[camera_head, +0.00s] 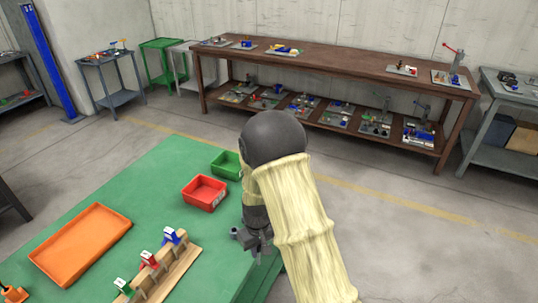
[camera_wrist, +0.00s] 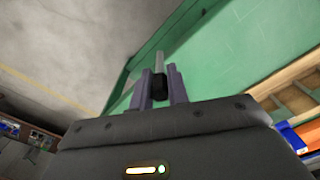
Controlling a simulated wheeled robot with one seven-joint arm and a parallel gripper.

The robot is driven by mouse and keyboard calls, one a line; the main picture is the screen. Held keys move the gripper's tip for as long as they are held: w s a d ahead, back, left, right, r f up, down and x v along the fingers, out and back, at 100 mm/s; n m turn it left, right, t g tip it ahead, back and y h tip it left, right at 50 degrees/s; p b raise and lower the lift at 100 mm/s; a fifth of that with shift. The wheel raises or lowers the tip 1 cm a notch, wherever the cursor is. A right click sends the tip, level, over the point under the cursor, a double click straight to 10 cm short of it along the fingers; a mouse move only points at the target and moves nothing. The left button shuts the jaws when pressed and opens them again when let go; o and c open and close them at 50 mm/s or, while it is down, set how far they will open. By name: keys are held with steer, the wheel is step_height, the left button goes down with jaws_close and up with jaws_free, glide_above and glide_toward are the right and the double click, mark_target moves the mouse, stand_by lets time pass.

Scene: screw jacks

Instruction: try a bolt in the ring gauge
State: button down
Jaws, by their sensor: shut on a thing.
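My gripper (camera_head: 258,246) is low at the right edge of the green table. In the wrist view my gripper (camera_wrist: 159,90) is shut on a bolt (camera_wrist: 160,87), which has a black head between the fingers and a grey shank pointing away from them. In the head view the bolt cannot be made out. A small dark grey round piece (camera_head: 235,232) stands just left of my gripper near the table edge. It may be the ring gauge, but it is too small to be sure.
On the green table (camera_head: 160,185) are a red bin (camera_head: 204,205), a green bin (camera_head: 222,168), an orange tray (camera_head: 75,258) and a wooden rack (camera_head: 167,277) with blue, red and green tags. A long brown bench (camera_head: 335,60) stands behind. The table's middle is clear.

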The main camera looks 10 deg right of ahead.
steer(key=d+f+m, duration=0.3)
steer(key=d+f, duration=0.4)
steer(key=f, duration=0.1)
steer(key=shift+w+f+m, duration=0.15)
steer(key=shift+f+m, duration=0.15)
steer(key=shift+m, duration=0.1)
